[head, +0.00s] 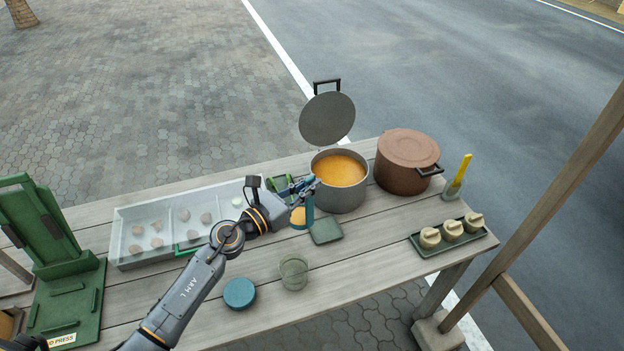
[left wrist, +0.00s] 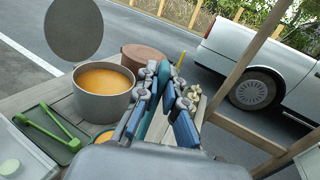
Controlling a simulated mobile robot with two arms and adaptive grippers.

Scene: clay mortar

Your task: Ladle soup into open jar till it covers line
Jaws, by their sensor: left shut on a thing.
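The grey pot (head: 341,193) holds orange soup (head: 338,171); it also shows in the left wrist view (left wrist: 104,104). My left gripper (head: 312,184) is shut on the teal handle of the ladle (head: 309,207), in front of the pot's left side. The ladle's bowl, with orange soup in it, shows below the gripper, outside the pot; its soup also shows in the left wrist view (left wrist: 103,141). The clear open jar (head: 293,272) stands nearer the table's front and looks empty; its line cannot be made out. My right gripper is not in view.
A teal lid (head: 239,293) lies left of the jar. A green square dish (head: 325,231) is behind the jar. A lidded brown pot (head: 407,160) stands right of the soup pot. A white tray (head: 128,232), a green press (head: 68,290) and a dark tray of pale pieces (head: 470,241) flank the work area.

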